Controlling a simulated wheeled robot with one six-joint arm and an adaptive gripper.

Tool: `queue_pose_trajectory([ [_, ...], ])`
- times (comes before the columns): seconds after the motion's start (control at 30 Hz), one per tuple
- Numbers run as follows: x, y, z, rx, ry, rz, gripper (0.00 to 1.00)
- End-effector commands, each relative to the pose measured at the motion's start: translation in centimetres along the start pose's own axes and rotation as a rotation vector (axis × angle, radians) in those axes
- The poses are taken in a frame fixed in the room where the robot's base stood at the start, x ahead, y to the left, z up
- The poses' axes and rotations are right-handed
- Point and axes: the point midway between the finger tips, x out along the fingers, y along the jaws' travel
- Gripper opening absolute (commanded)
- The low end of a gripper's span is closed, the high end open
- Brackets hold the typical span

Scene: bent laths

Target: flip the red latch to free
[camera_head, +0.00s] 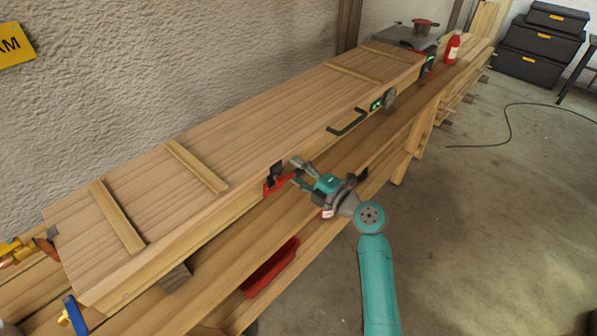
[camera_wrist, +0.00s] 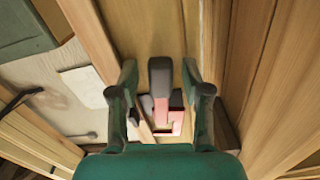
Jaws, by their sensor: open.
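The red latch (camera_head: 274,186) is on the front side of the long wooden box (camera_head: 240,150), with a black part above it. My gripper (camera_head: 297,174) is beside the latch, reaching in from the right, its fingers apart. A paler red part and black pieces show below the lever. I see gaps between the lever and both fingers. The latch is partly hidden by the gripper in the head view.
A black handle (camera_head: 347,122) and a dark round knob (camera_head: 389,98) with a green-lit plate stick out farther along the box. A red bottle (camera_head: 453,46) stands at the far end. The floor on the right is mostly clear.

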Motion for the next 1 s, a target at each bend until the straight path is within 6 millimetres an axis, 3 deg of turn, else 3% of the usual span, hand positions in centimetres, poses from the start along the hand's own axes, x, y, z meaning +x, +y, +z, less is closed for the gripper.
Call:
queue_pose_trajectory([
  [0.23,-1.9,0.0,0.1,0.000,-0.003,0.001,0.48],
  [0.7,-10.4,-0.1,0.1,0.000,-0.003,0.000,0.48],
  [1.0,-12.0,0.0,0.0,0.000,0.000,0.000,0.48],
])
